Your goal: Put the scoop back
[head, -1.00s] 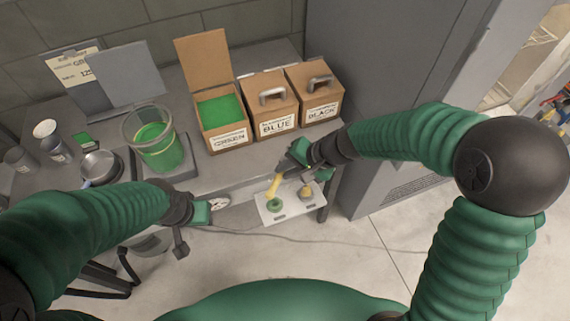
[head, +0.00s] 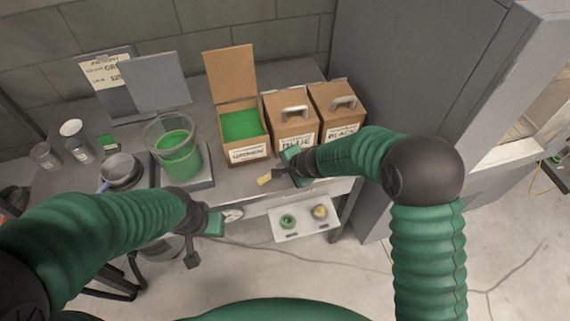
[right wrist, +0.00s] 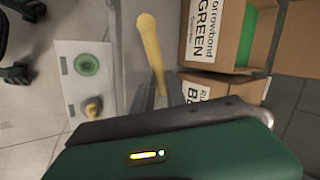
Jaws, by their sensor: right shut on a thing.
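A yellow scoop (head: 264,179) is held in my right gripper (head: 283,174), at the table's front edge before the blue-labelled box. In the right wrist view the scoop's yellow part (right wrist: 151,50) sticks out beyond the gripper (right wrist: 165,100); the rest of it is hidden. A white holder plate (head: 296,228) hangs at the table's front, lower than the gripper. Its green ring (head: 288,221) looks empty, and a yellow piece (head: 320,212) sits in its other place. The ring also shows in the right wrist view (right wrist: 87,64). My left gripper (head: 214,224) is by the table's front edge; its jaws are unclear.
An open box of green powder (head: 243,126) stands behind, with closed boxes labelled blue (head: 291,121) and black (head: 338,112) beside it. A clear bucket with green contents (head: 177,150) stands on a scale (head: 200,181). A pan (head: 121,170) lies left. A grey cabinet (head: 410,80) stands right.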

